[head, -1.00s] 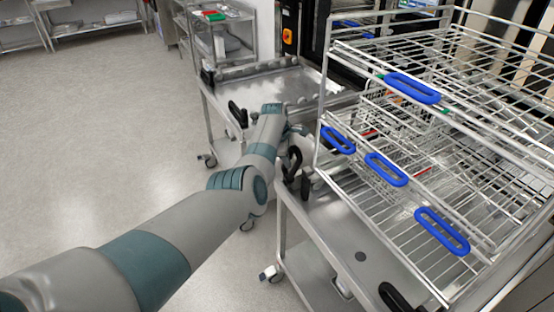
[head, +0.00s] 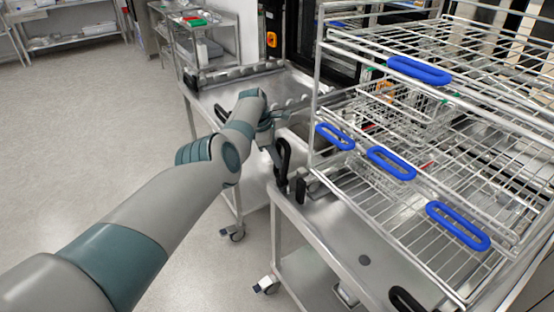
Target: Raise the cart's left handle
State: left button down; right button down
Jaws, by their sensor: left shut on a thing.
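The near cart (head: 345,235) is a steel trolley carrying a wire rack. Its left handle (head: 283,158) is a black loop at the cart's far left corner and stands roughly upright. My left gripper (head: 274,138) is at the upper part of this handle, shut on it; the fingertips are small and partly hidden by the wrist. A second black handle (head: 405,299) sits at the near edge of the same cart, cut by the bottom of the picture. My right gripper is out of view.
The wire rack (head: 440,190) with blue grips (head: 390,163) rises just right of the handle. A second steel cart (head: 222,92) with its own black handle stands behind my left arm. A shelf cart (head: 207,35) is further back. Open floor (head: 90,140) lies to the left.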

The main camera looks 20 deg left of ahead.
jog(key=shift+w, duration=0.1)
pick_arm(q)
jog(key=c, duration=1.7)
grip_release()
jog(key=shift+a, duration=0.1)
jog(key=shift+c, duration=0.2)
jog(key=shift+o, duration=0.5)
jog(key=shift+f, duration=0.1)
jog(key=shift+r, duration=0.25)
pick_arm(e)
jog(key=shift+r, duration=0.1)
